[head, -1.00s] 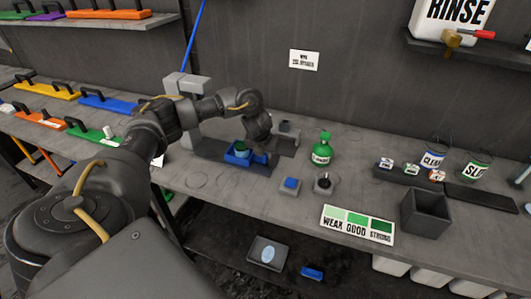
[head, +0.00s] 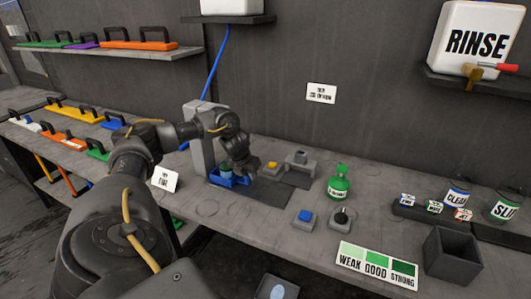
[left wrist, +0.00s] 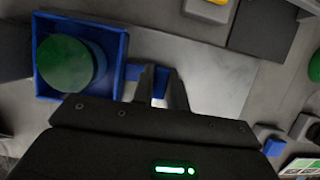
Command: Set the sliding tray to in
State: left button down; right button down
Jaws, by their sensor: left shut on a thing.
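The sliding tray (head: 216,181) is a small blue open box on a dark flat plate, close to the foot of a grey upright stand (head: 203,145). A round container with a green lid (head: 227,170) sits in it; the tray (left wrist: 82,22) and lid (left wrist: 66,62) also show in the left wrist view. My left gripper (head: 246,173) is to the right of the box. In the left wrist view my left gripper (left wrist: 158,84) is shut on the tray's blue side handle (left wrist: 134,72). My right gripper is not in view.
A yellow button block (head: 271,168) and a grey block (head: 298,158) stand right of the gripper. Nearer the front are a blue button block (head: 305,216), a dial block (head: 342,217) and a green bottle (head: 339,184). An empty dark bin (head: 453,258) stands at the right.

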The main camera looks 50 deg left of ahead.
pick_arm(q)
jog(key=shift+s+a, duration=0.15)
jog(key=shift+a, duration=0.1)
jog(key=c, duration=1.4)
grip_release()
jog(key=shift+s+a, duration=0.1)
jog(key=shift+a, duration=0.05)
jog(key=shift+d+r, duration=0.1)
jog(key=shift+d, duration=0.15)
jog(key=shift+r, duration=0.3)
jog(key=p+v, duration=0.2)
jog(key=v, duration=0.8)
